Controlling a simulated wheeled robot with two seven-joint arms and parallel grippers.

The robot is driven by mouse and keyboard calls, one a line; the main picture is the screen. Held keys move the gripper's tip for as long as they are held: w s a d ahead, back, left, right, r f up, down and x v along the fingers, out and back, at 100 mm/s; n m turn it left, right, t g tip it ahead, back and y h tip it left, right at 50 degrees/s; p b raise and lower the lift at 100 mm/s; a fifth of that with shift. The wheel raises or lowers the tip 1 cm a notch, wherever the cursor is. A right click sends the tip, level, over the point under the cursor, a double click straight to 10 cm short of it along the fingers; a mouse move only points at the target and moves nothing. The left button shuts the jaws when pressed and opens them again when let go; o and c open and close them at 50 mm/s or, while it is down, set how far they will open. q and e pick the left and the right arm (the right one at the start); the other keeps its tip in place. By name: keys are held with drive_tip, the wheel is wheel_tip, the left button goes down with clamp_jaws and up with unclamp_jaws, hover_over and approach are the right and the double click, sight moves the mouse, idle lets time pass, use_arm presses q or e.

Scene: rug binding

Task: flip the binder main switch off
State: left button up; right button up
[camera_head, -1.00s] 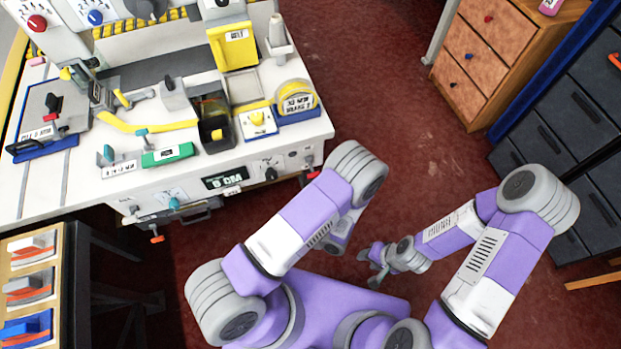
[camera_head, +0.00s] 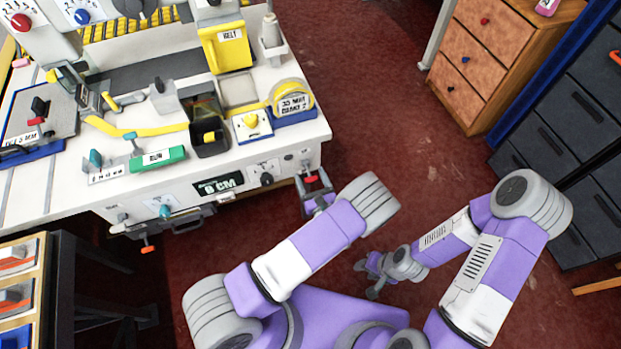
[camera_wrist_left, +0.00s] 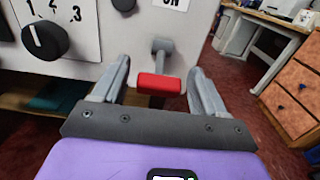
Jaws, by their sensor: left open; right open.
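The main switch is a grey lever with a red tip (camera_head: 311,179) on the front face of the white binder bench (camera_head: 250,165), near its right corner. The red tip also shows in the left wrist view (camera_wrist_left: 158,84), below a partly cut-off "ON" label (camera_wrist_left: 174,3). My left gripper (camera_head: 315,187) is open, with its fingers on either side of the red tip. In the left wrist view (camera_wrist_left: 157,80) gaps show between the tip and both fingers. My right gripper (camera_head: 367,280) is open and empty, low over the floor, away from the bench.
A black knob (camera_wrist_left: 45,40) with a numbered dial is left of the switch. A green RUN block (camera_head: 160,158) and a yellow tape measure (camera_head: 292,98) sit on the bench. Wooden drawers (camera_head: 490,60) and dark drawers (camera_head: 570,140) stand right; red floor lies between.

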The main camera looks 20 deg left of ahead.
use_arm(q)
drive_tip(key=shift+w+a, duration=0.15)
drive_tip(key=shift+w, duration=0.05)
drive_tip(key=shift+c, duration=0.3)
drive_tip(key=c, duration=0.9)
drive_tip(key=f+t+y+b, duration=0.1)
drive_tip(key=b, duration=0.2)
drive_tip(key=shift+f, duration=0.15)
drive_tip(key=shift+w+a+t+b, duration=0.1)
drive_tip(key=shift+t+b, duration=0.35)
drive_tip(key=shift+t, duration=0.05)
